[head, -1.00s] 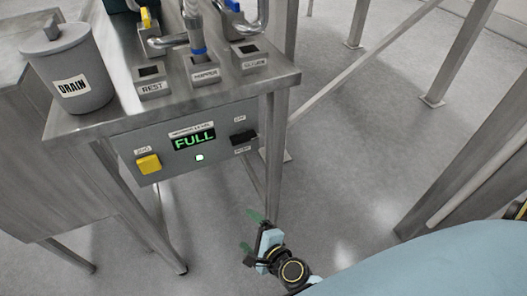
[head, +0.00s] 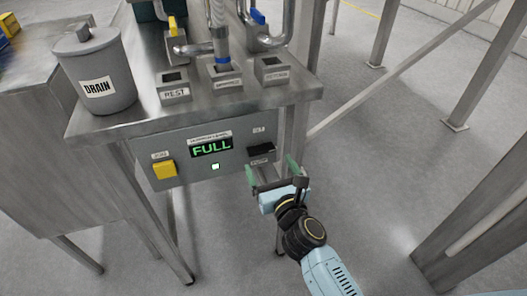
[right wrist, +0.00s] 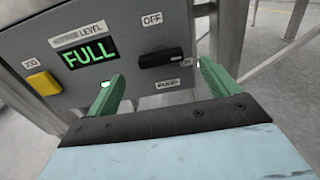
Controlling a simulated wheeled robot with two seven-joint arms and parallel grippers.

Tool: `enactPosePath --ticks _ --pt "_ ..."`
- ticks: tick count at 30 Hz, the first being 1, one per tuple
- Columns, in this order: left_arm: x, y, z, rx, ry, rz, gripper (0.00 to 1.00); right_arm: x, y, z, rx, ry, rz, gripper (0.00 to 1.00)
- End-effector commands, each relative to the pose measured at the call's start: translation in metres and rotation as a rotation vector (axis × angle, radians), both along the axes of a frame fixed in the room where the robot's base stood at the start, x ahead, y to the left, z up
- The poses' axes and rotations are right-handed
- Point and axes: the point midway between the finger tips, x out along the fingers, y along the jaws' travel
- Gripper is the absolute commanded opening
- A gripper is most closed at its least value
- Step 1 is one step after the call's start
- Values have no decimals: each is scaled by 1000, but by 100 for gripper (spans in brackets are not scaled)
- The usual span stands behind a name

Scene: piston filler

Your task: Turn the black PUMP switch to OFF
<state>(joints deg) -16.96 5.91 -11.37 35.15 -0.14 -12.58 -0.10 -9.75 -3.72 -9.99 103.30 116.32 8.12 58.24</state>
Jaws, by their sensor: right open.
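The black PUMP switch (head: 262,150) is at the right end of the grey control panel (head: 196,178). In the right wrist view the switch (right wrist: 160,57) lies roughly level, with an OFF label (right wrist: 152,19) above it, an ON label (right wrist: 187,62) at its right end and a PUMP label (right wrist: 168,83) below. My right gripper (head: 271,171) is open and empty just in front of and below the switch. Its green fingers (right wrist: 158,83) stand on either side of the switch in the wrist view; I cannot tell whether they touch it. My left gripper is out of view.
The panel also has a lit FULL display (head: 211,147) and a yellow switch (head: 164,169). Above it is a steel table (head: 130,122) with a grey DRAIN pot (head: 98,72), pipes and label blocks. A table leg stands behind my right gripper.

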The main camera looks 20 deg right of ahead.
Motion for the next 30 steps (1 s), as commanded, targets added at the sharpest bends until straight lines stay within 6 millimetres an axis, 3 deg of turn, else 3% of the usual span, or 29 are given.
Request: enactPosePath --ticks 3,9,23,30 --pt "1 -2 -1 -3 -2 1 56 24 1 0 -2 -3 1 87" --pt "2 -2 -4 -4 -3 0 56 50 2 0 -2 -1 0 87" --pt "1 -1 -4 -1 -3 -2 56 60 2 0 -2 1 0 87" --pt "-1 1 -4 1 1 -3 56 60 2 0 -2 1 0 56"
